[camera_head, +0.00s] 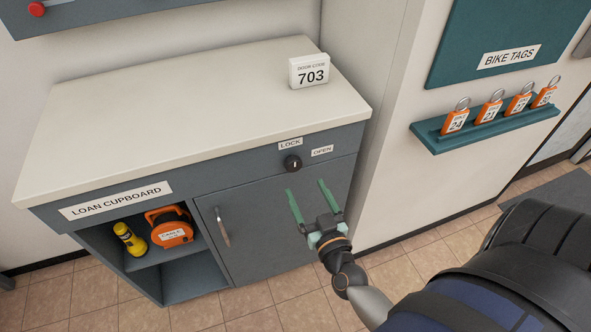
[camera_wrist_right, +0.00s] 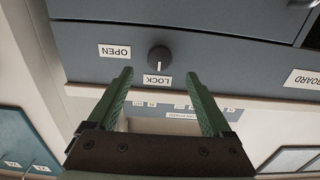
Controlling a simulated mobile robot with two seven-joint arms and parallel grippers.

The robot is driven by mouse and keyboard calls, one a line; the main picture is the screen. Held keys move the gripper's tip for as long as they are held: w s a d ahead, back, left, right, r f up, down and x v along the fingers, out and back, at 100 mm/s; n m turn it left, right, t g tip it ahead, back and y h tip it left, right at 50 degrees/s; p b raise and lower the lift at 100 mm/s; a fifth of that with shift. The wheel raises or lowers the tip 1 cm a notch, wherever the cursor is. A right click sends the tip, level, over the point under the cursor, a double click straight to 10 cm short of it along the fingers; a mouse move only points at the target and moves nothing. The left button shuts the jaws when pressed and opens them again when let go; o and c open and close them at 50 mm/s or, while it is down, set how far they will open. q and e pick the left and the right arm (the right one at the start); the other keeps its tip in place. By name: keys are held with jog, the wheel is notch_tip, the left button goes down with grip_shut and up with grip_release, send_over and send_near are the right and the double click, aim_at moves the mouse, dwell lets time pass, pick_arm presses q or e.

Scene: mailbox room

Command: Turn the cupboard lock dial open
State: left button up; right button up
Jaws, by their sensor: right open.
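The lock dial (camera_head: 293,163) is a round black knob with a white mark on the grey front of the loan cupboard (camera_head: 180,242). A LOCK label (camera_head: 290,143) is above it and an OPEN label (camera_head: 322,151) is to its right. In the right wrist view the picture is upside down; the dial (camera_wrist_right: 159,58) shows there with its white mark pointing to the LOCK label (camera_wrist_right: 157,80). My right gripper (camera_head: 308,190) is open and empty, its green fingers in front of the cupboard door, below and apart from the dial. My left gripper is not in view.
The cupboard door (camera_head: 265,225) has a vertical handle (camera_head: 223,228). A teal tag shelf (camera_head: 490,128) is on the right wall.

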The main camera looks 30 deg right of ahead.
aim_at(295, 168)
jog(key=x, duration=0.7)
jog(key=shift+w+d, duration=0.1)
jog(key=shift+w, duration=0.25)
grip_shut()
dwell(0.3)
